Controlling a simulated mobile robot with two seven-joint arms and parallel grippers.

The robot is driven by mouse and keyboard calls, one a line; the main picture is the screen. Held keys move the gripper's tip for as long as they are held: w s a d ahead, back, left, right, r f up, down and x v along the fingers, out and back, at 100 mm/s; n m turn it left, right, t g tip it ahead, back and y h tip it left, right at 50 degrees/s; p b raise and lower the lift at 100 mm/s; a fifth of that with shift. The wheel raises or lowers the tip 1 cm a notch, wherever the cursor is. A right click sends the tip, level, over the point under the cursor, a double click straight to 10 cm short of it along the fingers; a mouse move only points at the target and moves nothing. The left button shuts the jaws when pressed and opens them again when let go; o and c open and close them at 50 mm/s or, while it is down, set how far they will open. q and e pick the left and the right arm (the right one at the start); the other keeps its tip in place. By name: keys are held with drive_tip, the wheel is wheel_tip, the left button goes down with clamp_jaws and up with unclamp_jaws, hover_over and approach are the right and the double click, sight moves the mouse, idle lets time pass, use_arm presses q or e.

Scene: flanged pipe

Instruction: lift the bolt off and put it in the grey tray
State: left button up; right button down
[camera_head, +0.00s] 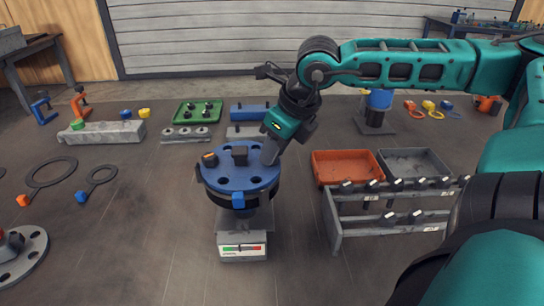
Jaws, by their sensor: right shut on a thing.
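The blue flange (236,178) sits on top of a pipe on a stand in the middle. My right gripper (270,158) comes down at a slant to the flange's right rim. It is shut on the bolt there, which the fingers mostly hide; I cannot tell whether it is clear of its hole. Another dark fastener with an orange mark (209,158) sits at the flange's left rim. A black block (240,154) stands near the flange's far middle. The grey tray (447,172) is to the right and looks empty. My left gripper is not in view.
An orange tray (345,168) adjoins the grey tray on its left. A grey rack (334,212) holding several bolts stands in front of both trays. A gauge box (242,252) is at the stand's foot. A green tray (198,112) with dark parts lies behind.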

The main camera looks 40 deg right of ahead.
wheel_tip(320, 180, up, 10)
idle(0.5)
drive_tip(key=shift+r, duration=0.1)
wheel_tip(320, 180, up, 5)
drive_tip(key=p, duration=0.3)
idle(0.6)
